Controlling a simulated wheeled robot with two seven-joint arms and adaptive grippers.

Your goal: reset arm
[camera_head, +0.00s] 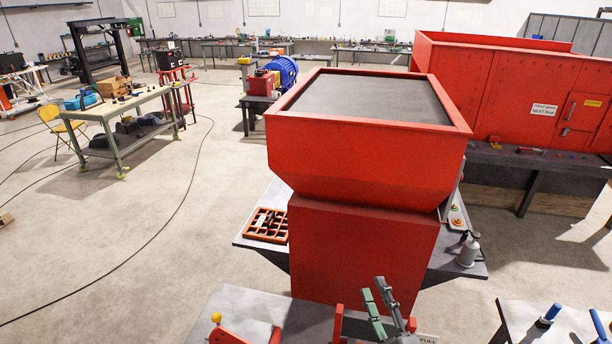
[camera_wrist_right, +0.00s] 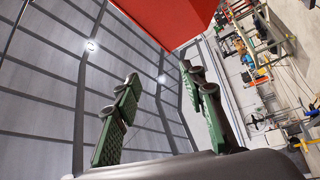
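My right gripper (camera_head: 377,300) shows at the bottom of the head view, in front of the red machine. Its two green-padded fingers point up and stand apart, with nothing between them. In the right wrist view the same gripper (camera_wrist_right: 160,105) is open and empty, with the ceiling behind it. My left gripper is in neither view.
A large red hopper machine (camera_head: 360,250) stands straight ahead. An orange divided tray (camera_head: 266,225) and a spray bottle (camera_head: 468,250) flank it. Blue-handled tools (camera_head: 550,314) lie on a bench at bottom right. Open floor (camera_head: 150,250) lies to the left.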

